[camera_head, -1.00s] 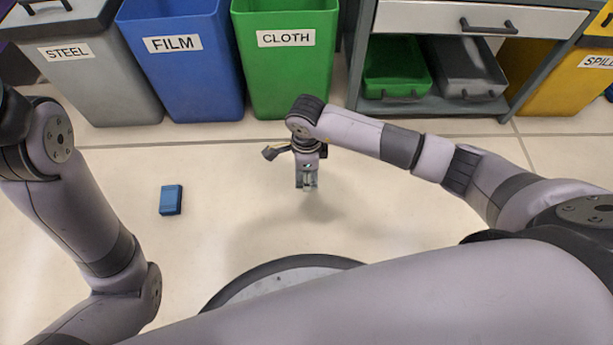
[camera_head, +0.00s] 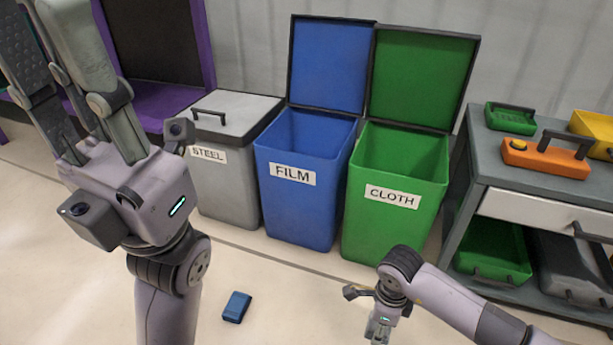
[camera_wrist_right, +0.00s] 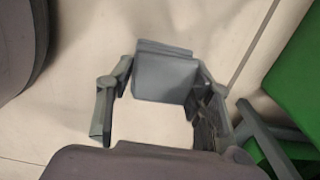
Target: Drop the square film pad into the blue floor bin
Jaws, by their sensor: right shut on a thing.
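A grey square pad (camera_wrist_right: 165,77) sits between the fingers of my right gripper (camera_wrist_right: 160,95) in the right wrist view. My right gripper (camera_head: 379,330) is shut on it, pointing down over the floor in front of the green bin in the head view. The pad is hard to make out there. The blue bin (camera_head: 301,213), labelled FILM, stands on the floor up and left of that gripper, its blue lid (camera_head: 329,67) raised. My left gripper (camera_head: 45,45) is raised at the upper left, fingers up, open with nothing seen between them.
A closed grey STEEL bin (camera_head: 228,188) stands left of the blue bin. An open green CLOTH bin (camera_head: 390,220) stands right of it. A small blue block (camera_head: 236,307) lies on the floor.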

